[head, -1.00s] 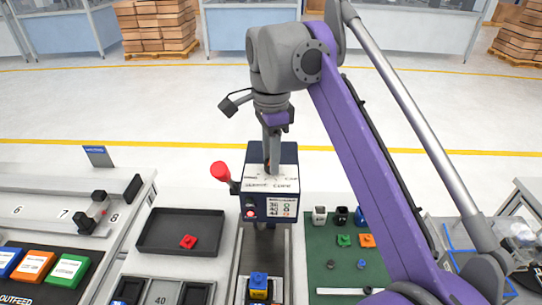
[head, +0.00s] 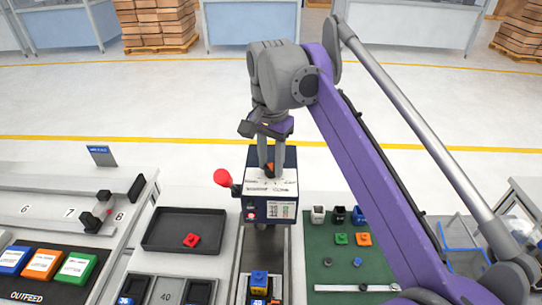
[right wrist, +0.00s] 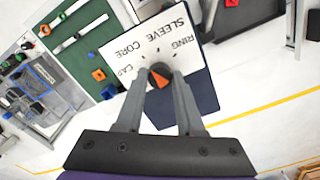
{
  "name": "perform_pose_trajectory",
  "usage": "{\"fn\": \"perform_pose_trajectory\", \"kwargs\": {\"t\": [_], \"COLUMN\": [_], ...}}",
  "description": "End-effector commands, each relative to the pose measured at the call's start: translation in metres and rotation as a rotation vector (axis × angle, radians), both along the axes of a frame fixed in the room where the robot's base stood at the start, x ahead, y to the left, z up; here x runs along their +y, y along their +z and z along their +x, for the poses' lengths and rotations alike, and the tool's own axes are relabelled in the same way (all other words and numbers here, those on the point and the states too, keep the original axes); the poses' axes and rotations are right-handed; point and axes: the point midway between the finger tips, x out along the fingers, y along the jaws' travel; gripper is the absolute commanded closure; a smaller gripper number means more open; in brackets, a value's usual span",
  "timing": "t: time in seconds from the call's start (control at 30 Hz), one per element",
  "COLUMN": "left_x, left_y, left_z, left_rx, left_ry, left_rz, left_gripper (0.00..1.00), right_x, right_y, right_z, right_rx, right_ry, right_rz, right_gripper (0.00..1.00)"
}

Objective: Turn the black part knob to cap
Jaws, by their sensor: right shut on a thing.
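The black part knob (right wrist: 155,69) has an orange pointer and sits on the white label plate (right wrist: 185,95) on top of a dark blue box (head: 270,210). The plate reads CAP, CORE, SLEEVE and RING. My right gripper (right wrist: 160,82) points down with its two fingers on either side of the knob, shut on it. In the right wrist view CAP lies just left of the knob; I cannot tell exactly which mark the pointer meets. In the head view the knob (head: 270,169) shows only partly between the fingers. My left gripper is not in view.
A red ball-ended lever (head: 222,178) stands at the box's left side. A dark tray (head: 170,243) holds a red part. A green mat (head: 325,270) with several small parts lies to the right. A blue part (head: 259,279) sits in front of the box.

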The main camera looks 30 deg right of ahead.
Motion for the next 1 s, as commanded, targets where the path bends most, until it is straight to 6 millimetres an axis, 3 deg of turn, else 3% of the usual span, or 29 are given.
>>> {"fn": "perform_pose_trajectory", "kwargs": {"t": [0.5, 1.0], "left_x": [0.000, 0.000], "left_y": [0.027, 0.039], "left_z": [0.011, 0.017], "left_rx": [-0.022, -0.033], "left_ry": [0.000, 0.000], "left_rz": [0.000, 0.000], "left_gripper": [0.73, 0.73], "right_x": [0.000, 0.000], "right_y": [0.002, 0.001], "right_z": [0.000, 0.000], "right_rx": [-0.001, -0.002], "right_ry": [0.489, 0.859], "right_rz": [0.000, -0.001], "right_gripper": [1.00, 1.00]}}
